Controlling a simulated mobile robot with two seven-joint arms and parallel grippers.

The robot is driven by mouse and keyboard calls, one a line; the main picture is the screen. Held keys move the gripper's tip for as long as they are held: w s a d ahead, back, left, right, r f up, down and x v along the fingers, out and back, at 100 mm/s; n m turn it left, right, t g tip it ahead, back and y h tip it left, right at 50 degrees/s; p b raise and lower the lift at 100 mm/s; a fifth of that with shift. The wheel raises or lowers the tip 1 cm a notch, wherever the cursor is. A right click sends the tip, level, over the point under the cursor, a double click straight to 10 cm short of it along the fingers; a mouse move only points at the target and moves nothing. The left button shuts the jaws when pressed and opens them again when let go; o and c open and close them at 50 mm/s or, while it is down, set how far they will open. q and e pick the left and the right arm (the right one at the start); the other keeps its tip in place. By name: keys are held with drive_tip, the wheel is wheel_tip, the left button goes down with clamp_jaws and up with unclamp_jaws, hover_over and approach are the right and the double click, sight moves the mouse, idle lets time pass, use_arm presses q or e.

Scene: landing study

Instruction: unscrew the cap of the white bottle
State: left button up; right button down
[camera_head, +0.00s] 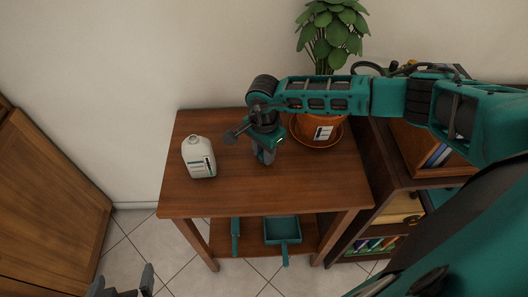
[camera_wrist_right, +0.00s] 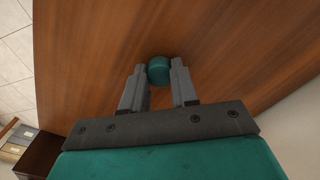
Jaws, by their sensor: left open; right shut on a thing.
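The white bottle (camera_head: 198,158) stands upright on the left part of the wooden table in the head view. It has a label on its front, and its neck shows no cap. My right gripper (camera_head: 266,159) is to the right of the bottle, apart from it, low over the tabletop. In the right wrist view it is shut on a round teal cap (camera_wrist_right: 159,70), held between the fingertips with the wooden surface behind. I cannot tell whether the cap touches the table. My left gripper (camera_head: 122,284) is open and empty at the lower left, in front of the table.
A plant in a terracotta pot (camera_head: 316,130) stands at the table's back right, close to my right arm. A bookcase (camera_head: 376,173) adjoins the table's right side. A teal dustpan (camera_head: 282,230) lies on the lower shelf. The front of the tabletop (camera_head: 260,195) is clear.

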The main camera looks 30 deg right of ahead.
drive_tip(key=shift+f, duration=0.25)
drive_tip(key=shift+f, duration=0.2)
drive_tip(key=c, duration=0.9)
unclamp_jaws()
drive_tip(key=shift+o, duration=0.2)
drive_tip(key=shift+r, duration=0.5)
wheel_tip(320, 180, up, 11)
drive_tip(key=shift+r, duration=0.2)
